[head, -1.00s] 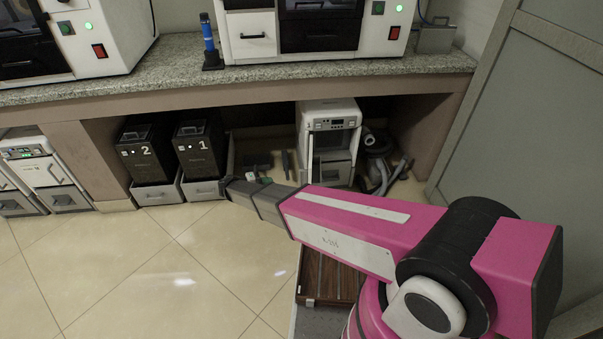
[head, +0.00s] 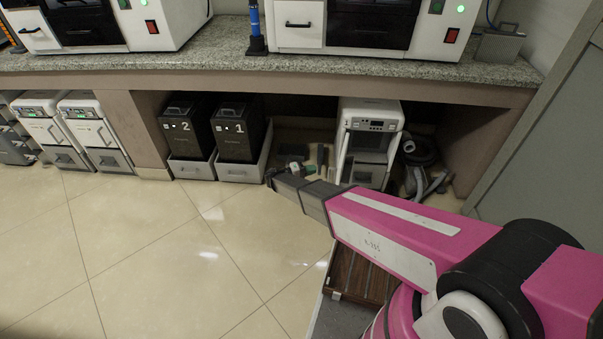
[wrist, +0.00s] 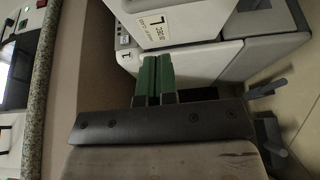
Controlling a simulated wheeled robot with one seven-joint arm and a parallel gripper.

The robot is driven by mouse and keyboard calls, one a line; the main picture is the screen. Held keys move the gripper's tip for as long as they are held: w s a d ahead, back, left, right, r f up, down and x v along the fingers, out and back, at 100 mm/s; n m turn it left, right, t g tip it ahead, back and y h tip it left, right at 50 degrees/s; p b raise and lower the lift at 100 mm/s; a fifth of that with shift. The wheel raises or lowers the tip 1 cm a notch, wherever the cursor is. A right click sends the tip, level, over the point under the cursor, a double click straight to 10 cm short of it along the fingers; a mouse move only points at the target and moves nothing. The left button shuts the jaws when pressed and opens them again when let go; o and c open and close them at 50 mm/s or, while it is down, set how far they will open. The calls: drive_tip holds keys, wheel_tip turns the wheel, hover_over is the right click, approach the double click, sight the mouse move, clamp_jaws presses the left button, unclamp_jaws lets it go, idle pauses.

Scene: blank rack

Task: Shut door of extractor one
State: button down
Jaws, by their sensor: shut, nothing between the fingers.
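A white extractor (head: 370,112) stands on the floor under the counter, right of middle in the head view. Its door (head: 343,152) looks swung out to the left, nearly edge-on, with a dark interior beside it. In the wrist view a white unit with a label reading 1 (wrist: 154,27) fills the top, seen at a slant. My gripper (wrist: 157,60) has green fingers shut together and empty, pointing at this unit's white face. I cannot tell whether the tips touch it. In the head view my forearm mostly hides the gripper, left of the extractor.
Black boxes marked 1 (head: 239,135) and 2 (head: 187,132) stand in grey trays left of my arm. More white units (head: 95,125) stand farther left. A vacuum-like device with a hose (head: 420,160) lies right of the extractor. The granite counter (head: 220,55) overhangs. The left floor is clear.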

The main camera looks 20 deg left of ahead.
drive_tip(key=shift+d, duration=2.4)
drive_tip(key=shift+d, duration=0.1)
